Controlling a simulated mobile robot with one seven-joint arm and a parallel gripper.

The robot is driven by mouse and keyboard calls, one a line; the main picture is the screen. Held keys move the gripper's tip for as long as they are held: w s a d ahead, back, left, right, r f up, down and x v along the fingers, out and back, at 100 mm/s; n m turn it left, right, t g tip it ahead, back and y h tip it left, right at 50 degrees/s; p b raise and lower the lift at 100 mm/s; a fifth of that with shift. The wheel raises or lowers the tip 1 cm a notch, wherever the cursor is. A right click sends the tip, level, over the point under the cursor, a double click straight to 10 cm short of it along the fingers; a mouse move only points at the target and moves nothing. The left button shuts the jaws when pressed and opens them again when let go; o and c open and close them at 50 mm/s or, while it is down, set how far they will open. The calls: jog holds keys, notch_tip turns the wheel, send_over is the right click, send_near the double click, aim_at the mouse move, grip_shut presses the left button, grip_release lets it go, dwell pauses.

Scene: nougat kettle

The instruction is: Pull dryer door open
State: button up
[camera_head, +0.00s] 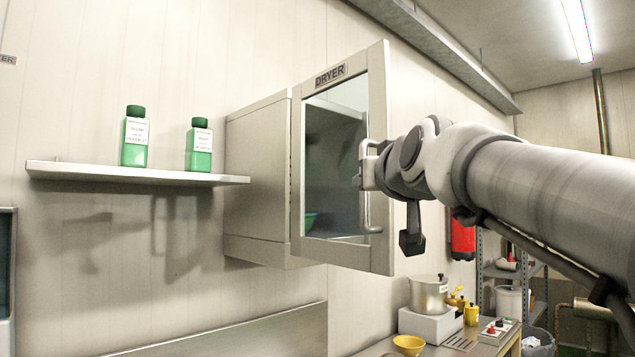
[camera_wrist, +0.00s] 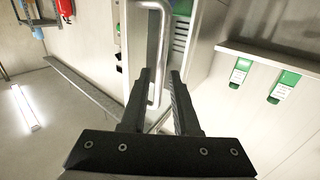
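The dryer is a pale metal wall cabinet marked DRYER. Its door (camera_head: 380,100) has a framed glass panel and stands partly open, its right edge swung out from the wall. The upright bar handle (camera_head: 364,212) is on the right side of the door frame. My gripper (camera_head: 366,175) is at the handle, partly hidden by the wrist. In the wrist view, the handle (camera_wrist: 155,20) runs between the two fingers of my gripper (camera_wrist: 161,75), which are closed around it. A green item shows dimly behind the glass.
A wall shelf (camera_head: 110,172) left of the dryer holds two green bottles (camera_head: 135,140) (camera_head: 199,145). Below right, a bench carries a pot (camera_head: 428,295) and a yellow bowl (camera_head: 409,345). A red extinguisher (camera_head: 463,240) hangs behind my arm. Air before the door's left part is clear.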

jog(key=s+d+b, duration=0.1)
jog(key=s+b, duration=0.1)
jog(key=s, duration=1.1)
notch_tip(320, 180, down, 25)
jog(key=s+d+g, duration=0.1)
jog(key=s+g, duration=0.1)
jog(key=g, duration=0.5)
jog(key=s+d+f+g, duration=0.1)
jog(key=s+f, duration=0.3)
jog(key=f, duration=0.5)
jog(key=s+f+m+g+h, duration=0.1)
jog(key=s+f+g, duration=0.3)
jog(key=f, duration=0.6)
jog(key=shift+s+d+f+h, duration=0.25)
jog(key=shift+s+d+h, duration=0.1)
jog(key=shift+s, duration=0.15)
jog(key=shift+a, duration=0.2)
